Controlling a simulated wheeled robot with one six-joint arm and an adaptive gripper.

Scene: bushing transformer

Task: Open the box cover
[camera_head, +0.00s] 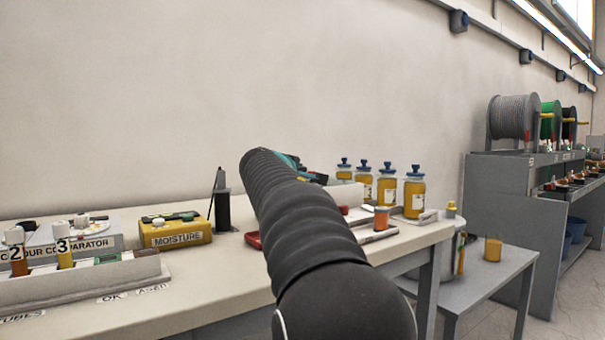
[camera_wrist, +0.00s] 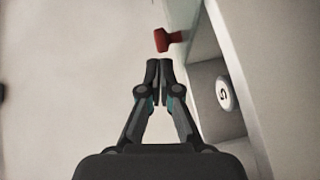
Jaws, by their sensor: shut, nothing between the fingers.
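In the wrist view my gripper (camera_wrist: 159,66) is shut and empty, with its fingertips together. A small red T-shaped knob (camera_wrist: 168,40) is just beyond the fingertips, apart from them in the picture. It adjoins the edge of a pale box-like housing (camera_wrist: 205,60). A grey recess in the housing holds a white round piece with a dark mark (camera_wrist: 224,93), perhaps a 5. I cannot tell which part is the cover. In the head view my black arm hides most of the gripper; only teal and dark bits show past its far end.
In the head view the pale bench (camera_head: 150,300) carries a yellow MOISTURE box (camera_head: 175,234), a colour comparator (camera_head: 85,243) and a rack of numbered tubes (camera_head: 90,283). Several blue-stoppered amber bottles (camera_head: 388,190) stand beyond my arm. A grey side table (camera_head: 480,272) stands right.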

